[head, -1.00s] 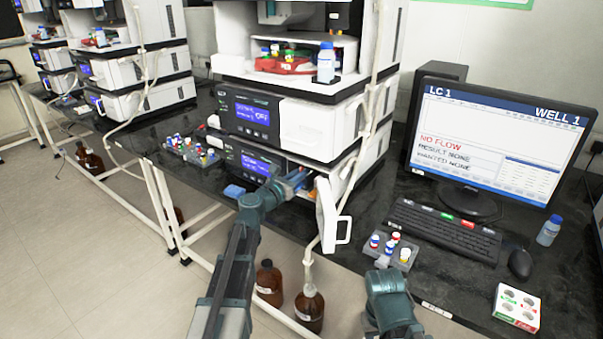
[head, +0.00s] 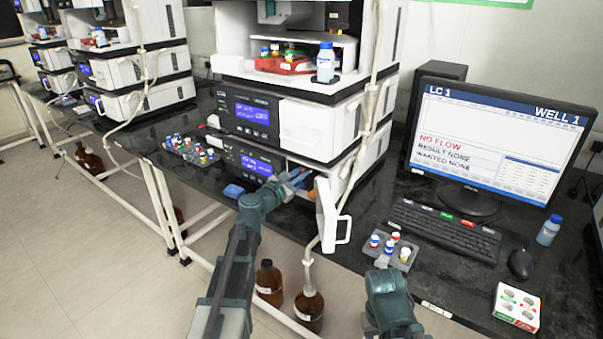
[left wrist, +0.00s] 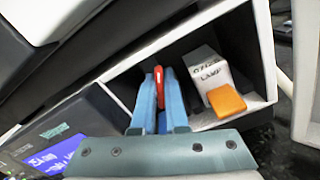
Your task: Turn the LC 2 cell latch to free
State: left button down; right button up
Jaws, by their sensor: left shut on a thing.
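A red lever (left wrist: 159,86), which looks like the cell latch, stands between the blue fingertips of my left gripper (left wrist: 160,98) in the left wrist view. The fingers are shut on it, inside the open bay of the lower unit. The lever's base and its markings are hidden by the fingers. In the head view my left gripper (head: 299,180) reaches into this bay, left of the open white door (head: 326,215). My right arm shows at the bottom; its jaw state is not clear.
Right of the latch in the bay is a white box (left wrist: 203,65) labelled LAMP with an orange block (left wrist: 226,101). A vial rack (head: 405,262) and a keyboard (head: 445,228) lie to the right. Brown bottles (head: 309,306) stand below the bench.

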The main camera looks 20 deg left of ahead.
pick_arm(q)
jog(key=m, duration=0.6)
jog(key=shift+d+f+m, duration=0.1)
jog(key=shift+f+m, duration=0.05)
jog(key=shift+m, duration=0.15)
jog(key=m, duration=0.6)
jog(key=shift+s+f, duration=0.1)
jog(key=shift+m, duration=0.3)
jog(key=c, duration=0.9)
grip_release()
jog(key=shift+c, duration=0.2)
